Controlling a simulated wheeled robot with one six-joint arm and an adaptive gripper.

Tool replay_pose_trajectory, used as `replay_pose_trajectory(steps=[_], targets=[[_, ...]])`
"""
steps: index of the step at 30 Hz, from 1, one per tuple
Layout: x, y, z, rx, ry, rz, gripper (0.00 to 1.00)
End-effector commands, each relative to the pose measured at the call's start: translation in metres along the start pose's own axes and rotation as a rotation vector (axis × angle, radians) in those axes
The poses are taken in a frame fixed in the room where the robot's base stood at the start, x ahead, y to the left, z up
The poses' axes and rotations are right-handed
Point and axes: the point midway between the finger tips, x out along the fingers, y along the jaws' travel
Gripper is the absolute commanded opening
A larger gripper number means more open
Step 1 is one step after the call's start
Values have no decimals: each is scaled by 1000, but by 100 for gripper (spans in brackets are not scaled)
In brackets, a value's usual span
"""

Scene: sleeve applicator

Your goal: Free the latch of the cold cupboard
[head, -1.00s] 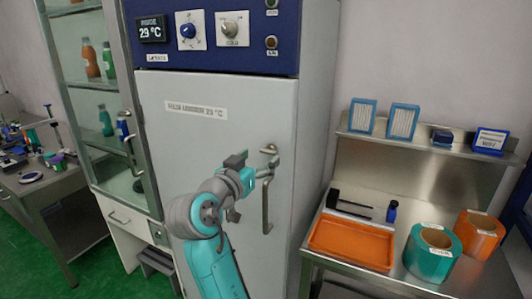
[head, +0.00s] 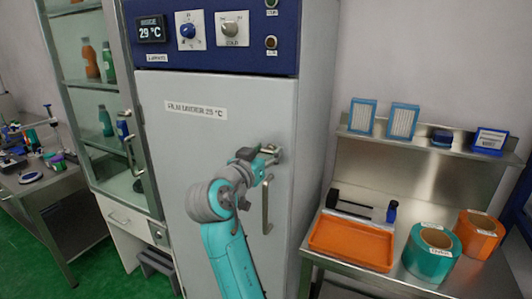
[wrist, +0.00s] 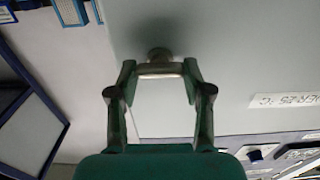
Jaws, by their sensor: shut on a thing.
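The cold cupboard (head: 165,150) is the tall grey unit with a blue control panel on top. Its door is closed. The latch (head: 272,149) is a small metal piece at the door's right side, above the long vertical handle (head: 266,208). My gripper (head: 262,157) is at the latch, with the fingers partly hiding it. In the wrist view, my gripper (wrist: 160,72) has its two fingertips on the ends of the pale latch bar (wrist: 160,68), just below its round pivot (wrist: 159,54).
The panel display (head: 152,29) reads 29 °C, beside two knobs. A glass cabinet (head: 100,110) stands at left. At right, a steel bench (head: 400,283) holds an orange tray (head: 350,243) and teal and orange rolls. A shelf above it carries filters and boxes.

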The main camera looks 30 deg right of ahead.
Motion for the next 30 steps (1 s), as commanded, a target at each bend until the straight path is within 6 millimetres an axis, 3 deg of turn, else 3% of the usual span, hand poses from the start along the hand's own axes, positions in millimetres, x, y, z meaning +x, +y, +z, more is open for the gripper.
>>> replay_pose_trajectory(steps=[14,30], targets=[[0,-1,0,-139,0,0,15],[0,-3,1,-632,0,0,15]])
